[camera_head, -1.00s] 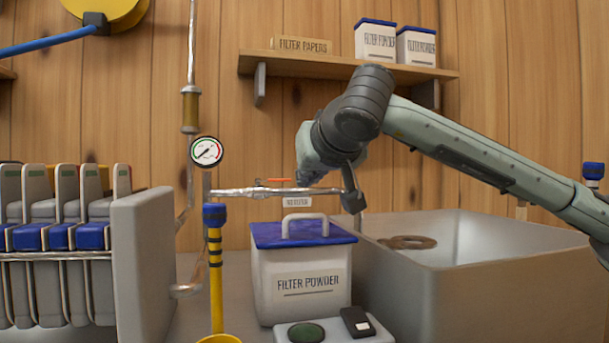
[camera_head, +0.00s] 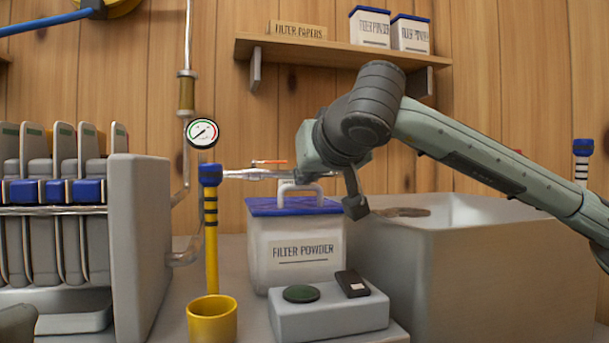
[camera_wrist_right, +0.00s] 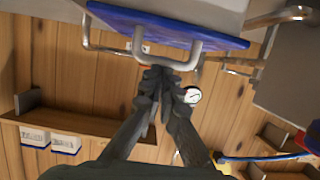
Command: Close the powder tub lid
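The white powder tub (camera_head: 300,262), labelled FILTER POWDER, stands upright on the counter. Its blue lid (camera_head: 265,207) lies across the top in the head view; I see no clear gap under it. A pale loop handle (camera_head: 318,193) rises from the lid. My right gripper (camera_wrist_right: 162,78) has its dark fingers brought together, tips right by the handle (camera_wrist_right: 198,50) in the right wrist view. Nothing shows held between them; contact is unclear. A dark part (camera_head: 18,323) in the lower left corner seems to be my left gripper, mostly cut off.
A grey box with a green disc (camera_head: 301,293) and a black device (camera_head: 351,284) stands before the tub. A large metal basin (camera_head: 470,270) is at right. A yellow cup (camera_head: 212,319), yellow post (camera_head: 211,240) and pressure gauge (camera_head: 202,133) are left.

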